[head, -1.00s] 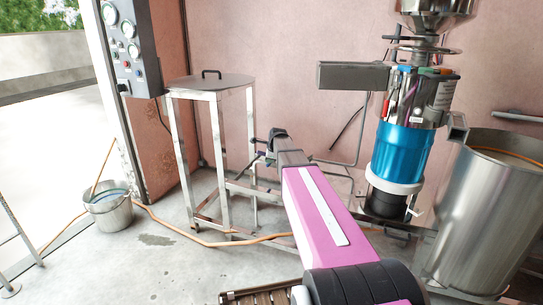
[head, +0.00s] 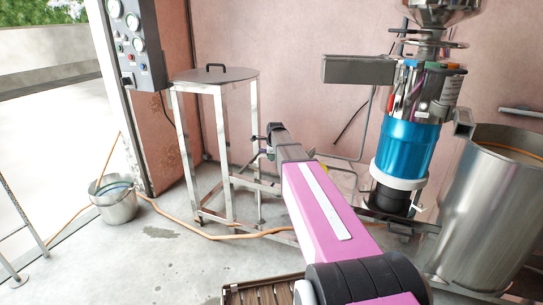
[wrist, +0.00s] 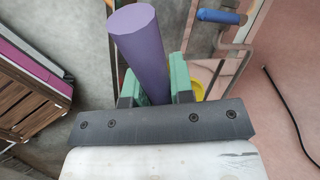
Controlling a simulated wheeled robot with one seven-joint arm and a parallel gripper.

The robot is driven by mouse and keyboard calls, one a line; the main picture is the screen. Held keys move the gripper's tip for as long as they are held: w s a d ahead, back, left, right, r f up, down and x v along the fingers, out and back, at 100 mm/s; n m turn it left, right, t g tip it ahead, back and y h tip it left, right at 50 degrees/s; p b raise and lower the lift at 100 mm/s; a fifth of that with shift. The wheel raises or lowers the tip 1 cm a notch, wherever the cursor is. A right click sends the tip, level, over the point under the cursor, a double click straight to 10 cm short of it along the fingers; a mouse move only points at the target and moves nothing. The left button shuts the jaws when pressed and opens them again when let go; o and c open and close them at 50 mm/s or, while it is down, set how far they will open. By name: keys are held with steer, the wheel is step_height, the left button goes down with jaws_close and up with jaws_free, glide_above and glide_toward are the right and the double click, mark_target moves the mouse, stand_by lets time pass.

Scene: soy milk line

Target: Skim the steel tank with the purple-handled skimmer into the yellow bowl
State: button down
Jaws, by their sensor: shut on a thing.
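In the wrist view, my gripper (wrist: 158,88) is shut on the thick purple handle (wrist: 140,38) of the skimmer, between its green finger pads. The skimmer's head cannot be made out. A small patch of yellow, possibly the yellow bowl (wrist: 197,89), shows behind the right finger; the rest is hidden. In the head view, the large open steel tank (head: 485,215) stands at the right, with a tan surface just visible inside its rim. My gripper (head: 263,143) is small and far off at the end of my arm, left of the tank.
A steel stand (head: 215,85) with a handled lid is behind my gripper. A blue-bodied machine (head: 407,150) stands left of the tank. A bucket (head: 115,205) and orange hose (head: 200,233) are on the floor. A blue-handled tool (wrist: 220,16) and slatted wood (wrist: 35,100) show in the wrist view.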

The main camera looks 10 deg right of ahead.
steer(key=shift+s+r, duration=0.1)
steer(key=shift+r, duration=0.05)
steer(key=shift+s+d+r+t, duration=0.2)
steer(key=shift+s+r+t, duration=0.05)
steer(key=shift+r+t, duration=0.1)
steer(key=s+d+r+m+t+y, duration=0.2)
steer(key=s+d+r+t+y, duration=0.5)
steer(key=r+t, duration=0.4)
steer(key=shift+s+d+r+y, duration=0.4)
steer(key=shift+s+d+r, duration=0.2)
steer(key=shift+s, duration=0.6)
